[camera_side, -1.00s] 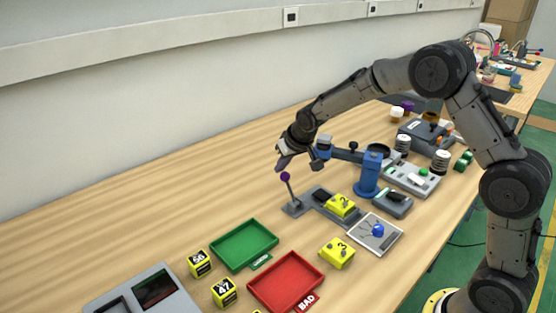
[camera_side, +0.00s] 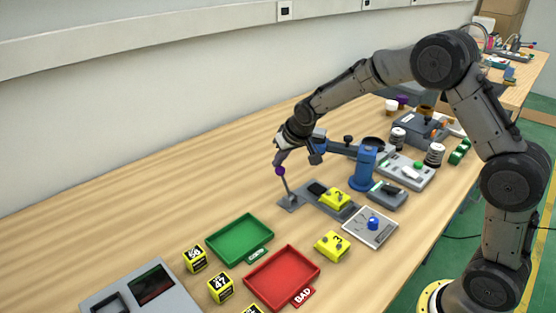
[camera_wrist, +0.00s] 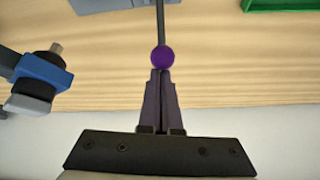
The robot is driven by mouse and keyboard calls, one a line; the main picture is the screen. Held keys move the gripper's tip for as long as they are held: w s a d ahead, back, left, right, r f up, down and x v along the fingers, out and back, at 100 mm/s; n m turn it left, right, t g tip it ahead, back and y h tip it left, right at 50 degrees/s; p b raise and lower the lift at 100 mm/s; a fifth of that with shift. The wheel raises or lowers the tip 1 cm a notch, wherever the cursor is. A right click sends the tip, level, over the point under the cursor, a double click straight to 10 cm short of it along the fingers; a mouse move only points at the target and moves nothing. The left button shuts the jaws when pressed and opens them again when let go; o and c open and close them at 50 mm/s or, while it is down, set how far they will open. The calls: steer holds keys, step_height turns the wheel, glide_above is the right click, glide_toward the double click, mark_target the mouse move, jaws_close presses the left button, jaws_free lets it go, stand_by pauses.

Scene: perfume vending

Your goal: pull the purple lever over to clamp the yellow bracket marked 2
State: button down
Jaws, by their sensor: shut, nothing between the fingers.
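The purple lever is a grey rod topped by a purple ball (camera_side: 280,171). It stands on a grey clamp base (camera_side: 290,204) and leans toward the left. The yellow bracket marked 2 (camera_side: 333,198) sits in the grey fixture to the right of the lever. My gripper (camera_side: 279,160) is shut and empty, with its fingertips right at the purple ball. In the wrist view the closed fingertips of my gripper (camera_wrist: 161,72) meet the near side of the purple ball (camera_wrist: 162,57). Whether they touch cannot be told for sure.
A second yellow bracket (camera_side: 332,246) lies in front of the fixture. A blue post (camera_side: 365,168) with an arm stands to the right. A green tray (camera_side: 239,238) and a red tray (camera_side: 282,278) lie in front. Behind the lever the table is clear.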

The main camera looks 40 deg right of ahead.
steer(key=shift+s, duration=0.2)
steer(key=shift+s+r, duration=0.3)
steer(key=shift+s, duration=0.45)
steer(key=s, duration=0.3)
steer(key=shift+s+r, duration=0.15)
steer(key=shift+s, duration=0.25)
steer(key=shift+r, duration=0.2)
steer(key=shift+r, duration=0.7)
steer(key=shift+w, duration=0.1)
